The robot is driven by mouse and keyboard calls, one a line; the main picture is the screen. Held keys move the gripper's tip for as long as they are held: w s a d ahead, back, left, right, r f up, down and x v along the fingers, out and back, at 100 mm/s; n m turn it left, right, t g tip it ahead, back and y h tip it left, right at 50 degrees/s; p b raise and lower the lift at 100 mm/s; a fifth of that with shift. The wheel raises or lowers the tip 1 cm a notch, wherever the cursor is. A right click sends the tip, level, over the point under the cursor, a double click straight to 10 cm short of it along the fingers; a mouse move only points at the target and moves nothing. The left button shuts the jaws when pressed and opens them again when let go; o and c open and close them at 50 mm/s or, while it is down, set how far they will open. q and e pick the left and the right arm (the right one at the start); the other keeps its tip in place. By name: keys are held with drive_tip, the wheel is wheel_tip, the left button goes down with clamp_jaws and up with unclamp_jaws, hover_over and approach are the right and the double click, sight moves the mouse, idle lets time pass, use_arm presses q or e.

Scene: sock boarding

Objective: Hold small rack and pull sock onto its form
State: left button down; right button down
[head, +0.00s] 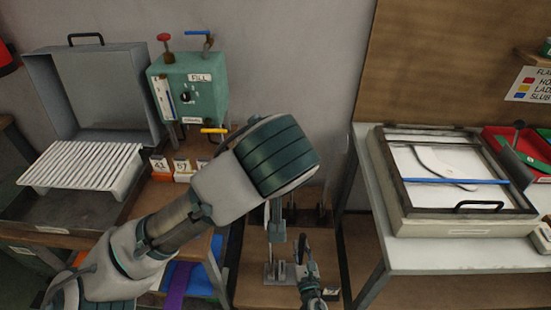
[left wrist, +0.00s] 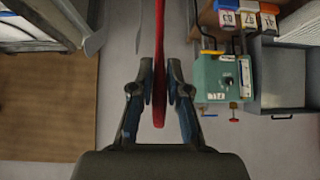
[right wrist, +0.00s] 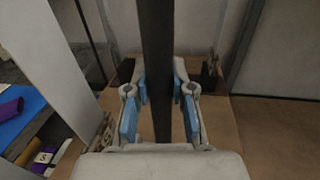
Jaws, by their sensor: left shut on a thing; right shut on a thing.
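My left arm crosses the head view, and its wrist hides much of the middle. In the left wrist view my left gripper (left wrist: 165,88) is shut on a thin red strip, which looks like the sock (left wrist: 159,112) seen edge-on. In the right wrist view my right gripper (right wrist: 159,90) is shut on a dark upright post (right wrist: 156,45), apparently part of the small rack. In the head view my right gripper (head: 306,264) is low in the middle, beside a grey stand (head: 279,271) on a wooden surface. The form cannot be made out clearly.
A teal control box (head: 193,82) and an open grey bin with a white slatted grate (head: 80,168) are at the left. Small numbered blocks (head: 182,170) stand beside them. A white table at the right bears a framed light panel (head: 455,165) and a red tray (head: 500,143).

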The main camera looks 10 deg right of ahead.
use_arm(q)
drive_tip(key=shift+a, duration=0.2)
idle(0.6)
drive_tip(key=shift+a, duration=0.4)
drive_tip(key=shift+w+a, duration=0.1)
idle(0.6)
